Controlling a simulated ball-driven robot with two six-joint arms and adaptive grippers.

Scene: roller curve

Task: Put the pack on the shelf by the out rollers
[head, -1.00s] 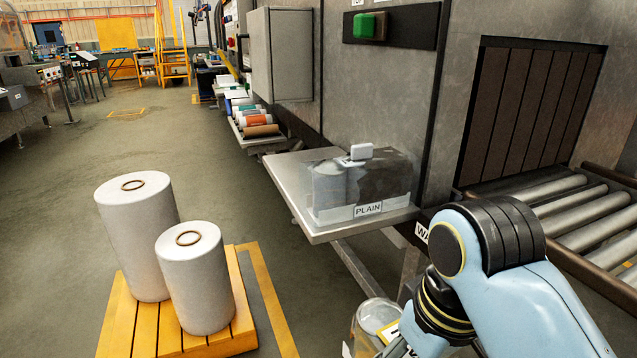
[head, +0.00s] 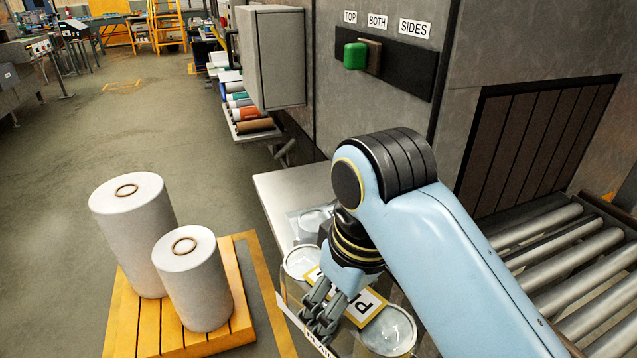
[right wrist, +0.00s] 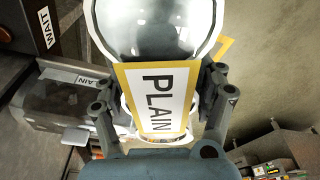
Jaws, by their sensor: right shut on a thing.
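The pack shows in the head view as clear-wrapped round silvery tins (head: 388,330) with a yellow-bordered PLAIN label on top. My right gripper (head: 322,318) is shut on it and holds it up in front of the shelf. In the right wrist view the pack (right wrist: 155,95) sits between the two fingers, its label facing the camera. The grey shelf (head: 283,190) juts from the machine beside the rollers (head: 560,265). My arm and the pack hide much of the shelf. My left gripper is out of view.
Two white film rolls (head: 133,235) (head: 196,285) stand on a yellow pallet (head: 240,300) left of the shelf. A rack of coloured rolls (head: 245,115) stands farther back. Open floor lies at left.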

